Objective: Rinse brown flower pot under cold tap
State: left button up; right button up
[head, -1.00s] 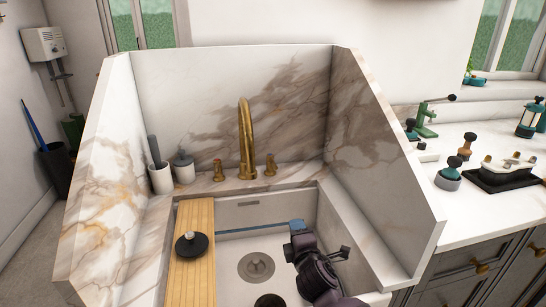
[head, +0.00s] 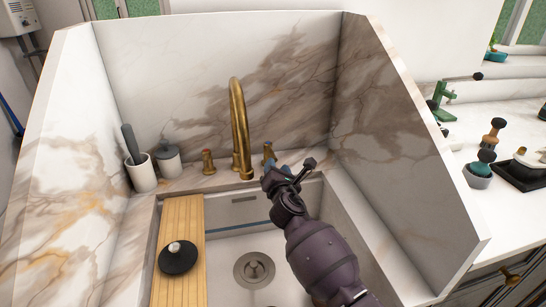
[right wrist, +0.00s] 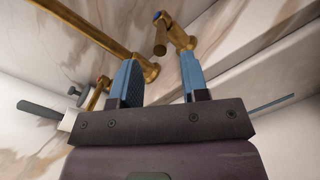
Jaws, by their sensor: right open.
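My right gripper (head: 270,170) is open and empty, close to the brass tap handle on the right (head: 268,153). The right wrist view shows its two blue fingers apart (right wrist: 158,70), with that handle (right wrist: 176,37) just past the tips and roughly between them. The handle has a blue mark on top; whether the fingers touch it I cannot tell. The left brass handle (head: 208,162) carries a red mark. The curved brass spout (head: 239,125) stands between the handles, and no water shows. I cannot make out the brown flower pot. My left gripper is out of view.
The white sink has a drain (head: 254,268) in its floor. A wooden board (head: 183,218) spans its left side with a black round item (head: 178,257) on it. A white cup (head: 141,174) and lidded jar (head: 168,160) stand back left. A marble side wall (head: 395,140) rises on the right.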

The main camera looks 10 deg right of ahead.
aim_at(274, 156)
jog(key=w, duration=0.1)
jog(key=w+b, duration=0.1)
jog(key=w, duration=0.3)
jog(key=shift+w+d+f, duration=0.25)
jog(key=shift+w+r+b, duration=0.1)
jog(key=shift+w+b, duration=0.3)
jog(key=shift+w, duration=0.1)
jog(key=shift+w+r, duration=0.1)
jog(key=shift+r, duration=0.05)
jog(key=c, duration=0.6)
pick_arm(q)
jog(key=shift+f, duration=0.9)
pick_arm(e)
grip_shut()
